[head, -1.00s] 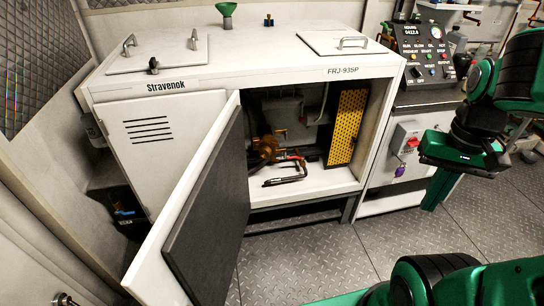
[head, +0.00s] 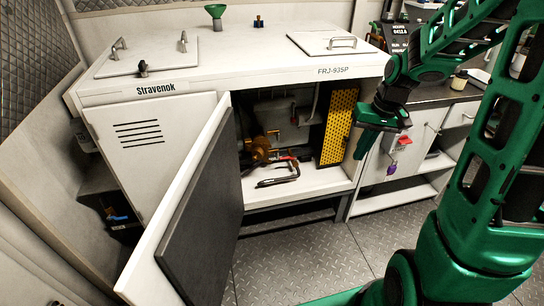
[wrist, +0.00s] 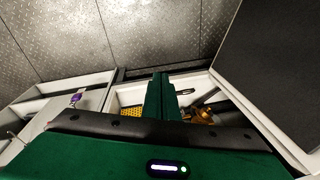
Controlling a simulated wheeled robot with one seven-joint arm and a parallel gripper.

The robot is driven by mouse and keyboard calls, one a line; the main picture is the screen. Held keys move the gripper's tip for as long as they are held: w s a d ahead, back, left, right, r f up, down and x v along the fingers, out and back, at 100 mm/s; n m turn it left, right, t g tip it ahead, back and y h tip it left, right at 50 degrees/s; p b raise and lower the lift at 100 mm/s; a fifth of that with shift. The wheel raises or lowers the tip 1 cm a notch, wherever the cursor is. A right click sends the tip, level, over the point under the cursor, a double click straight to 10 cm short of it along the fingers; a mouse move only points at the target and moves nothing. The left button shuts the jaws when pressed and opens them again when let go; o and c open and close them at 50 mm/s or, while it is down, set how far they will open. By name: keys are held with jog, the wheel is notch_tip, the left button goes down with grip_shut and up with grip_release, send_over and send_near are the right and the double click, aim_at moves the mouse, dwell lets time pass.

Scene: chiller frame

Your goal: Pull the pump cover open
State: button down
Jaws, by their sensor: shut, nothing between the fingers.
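The pump cover (head: 150,250) is a white door with a dark grey padded inner face (head: 205,215). It stands swung wide open toward the front left of the white cabinet (head: 255,85). In the wrist view its dark panel (wrist: 275,60) fills the upper right. Inside the opening are a brass pump (head: 258,148) and a C-shaped tool with red on it (head: 280,175). My gripper (head: 362,152) is shut and empty, in front of the cabinet's right side, apart from the cover. In the wrist view its fingers (wrist: 160,90) are together.
A yellow perforated panel (head: 338,128) stands at the right of the opening. The metal floor (head: 300,255) in front is clear.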

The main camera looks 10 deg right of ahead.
jog(key=w+a+f+n+t+y, duration=0.1)
jog(key=w+a+f+y, duration=0.25)
jog(key=w+f, duration=0.7)
jog(key=m+t+y, duration=0.4)
jog(key=t+y, duration=0.2)
jog(key=t, duration=0.1)
send_near(256, 155)
jog(key=s+d, duration=0.2)
jog(key=d, duration=0.3)
jog(key=w+d+f+m+t, duration=0.3)
jog(key=f+m+t, duration=0.1)
jog(key=m+t, duration=0.15)
jog(key=w+a, duration=0.5)
jog(key=a, duration=0.2)
jog(key=shift+a+h, duration=0.25)
jog(key=shift+h, duration=0.2)
jog(key=shift+d, duration=0.1)
